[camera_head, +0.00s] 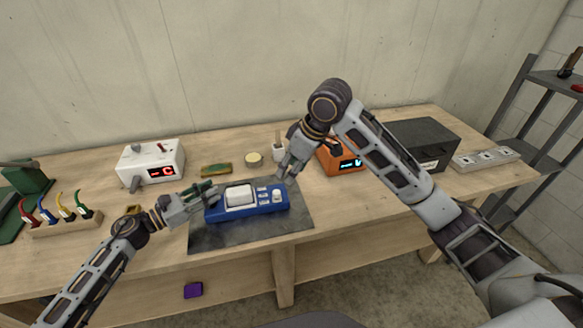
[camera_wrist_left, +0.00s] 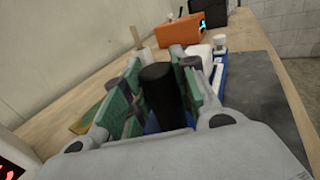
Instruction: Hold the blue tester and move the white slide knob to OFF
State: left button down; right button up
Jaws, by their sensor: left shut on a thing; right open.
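The blue tester (camera_head: 245,212) lies on a dark mat, with a white display block, small white buttons and a white knob (camera_head: 277,196) at its right end. I cannot read any OFF mark. My left gripper (camera_head: 206,193) is at the tester's left end. In the left wrist view its green-padded fingers (camera_wrist_left: 160,100) are shut around a black upright grip (camera_wrist_left: 160,92) at that end, with blue tester body beyond. My right gripper (camera_head: 285,168) is open and empty, above and just behind the tester's right end, apart from the knob.
The dark mat (camera_head: 215,238) has bare room in front of the tester. Behind stand a white box with red digits (camera_head: 150,162), a green-brown board (camera_head: 216,170), a white cup (camera_head: 278,152) and an orange device (camera_head: 335,161). A dark case (camera_head: 425,142) is at right.

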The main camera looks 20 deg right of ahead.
pick_arm(q)
jog(key=c, duration=1.1)
grip_release()
jog(key=shift+o, duration=0.2)
jog(key=shift+s+a, duration=0.1)
jog(key=shift+a, duration=0.05)
jog(key=shift+v, duration=5.8)
jog(key=shift+s+f, duration=0.1)
